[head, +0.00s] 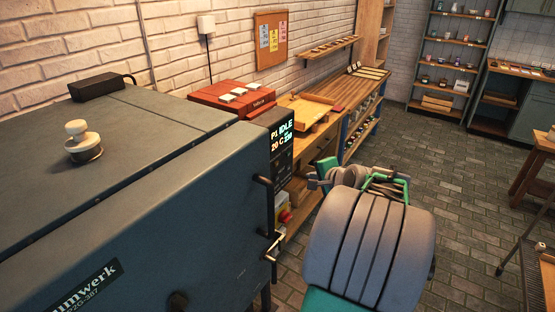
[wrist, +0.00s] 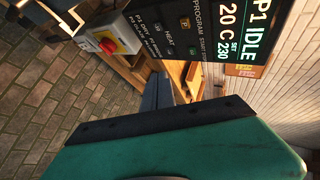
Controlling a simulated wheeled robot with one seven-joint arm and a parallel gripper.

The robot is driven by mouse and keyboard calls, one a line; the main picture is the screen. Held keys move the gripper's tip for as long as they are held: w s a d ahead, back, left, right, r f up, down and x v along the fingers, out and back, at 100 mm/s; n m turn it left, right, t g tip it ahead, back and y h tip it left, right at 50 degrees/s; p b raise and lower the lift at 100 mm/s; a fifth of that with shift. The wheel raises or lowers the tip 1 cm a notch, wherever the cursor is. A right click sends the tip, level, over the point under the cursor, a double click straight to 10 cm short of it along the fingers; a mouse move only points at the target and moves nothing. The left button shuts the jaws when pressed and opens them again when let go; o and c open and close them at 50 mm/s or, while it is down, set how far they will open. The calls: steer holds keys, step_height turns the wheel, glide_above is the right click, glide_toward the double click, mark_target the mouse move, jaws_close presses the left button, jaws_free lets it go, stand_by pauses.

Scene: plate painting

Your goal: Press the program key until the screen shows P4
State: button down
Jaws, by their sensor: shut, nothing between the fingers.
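The kiln's control panel (head: 281,150) is on the right front corner of the big grey kiln. Its screen (head: 283,134) reads P1 IDLE, 20 C, set 230, and the same screen (wrist: 238,30) is sharp in the wrist view. The program key (wrist: 185,22), marked P, lies beside the PROGRAM label. The start/stop key (wrist: 193,50) lies near it. My gripper (wrist: 163,88) is shut and empty, its dark fingers pointing toward the panel's lower edge, apart from the keys in the picture. In the head view the arm partly hides the gripper, right of the panel.
Door latches (head: 271,245) stick out from the kiln's front edge. The brick floor (head: 455,170) at right is open.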

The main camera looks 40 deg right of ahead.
mark_target(277, 164)
steer(key=w+a, duration=0.3)
steer(key=w, duration=0.5)
steer(key=shift+w, duration=0.15)
steer(key=shift+a+f, duration=0.1)
stand_by(2.0)
steer(key=shift+w+a, duration=0.1)
steer(key=shift+w, duration=0.3)
steer(key=shift+w+a, duration=0.15)
steer(key=shift+w, duration=0.2)
stand_by(0.5)
steer(key=shift+s+d, duration=0.25)
steer(key=shift+s, duration=0.5)
steer(key=shift+w+b, duration=0.15)
steer(key=shift+b, duration=0.25)
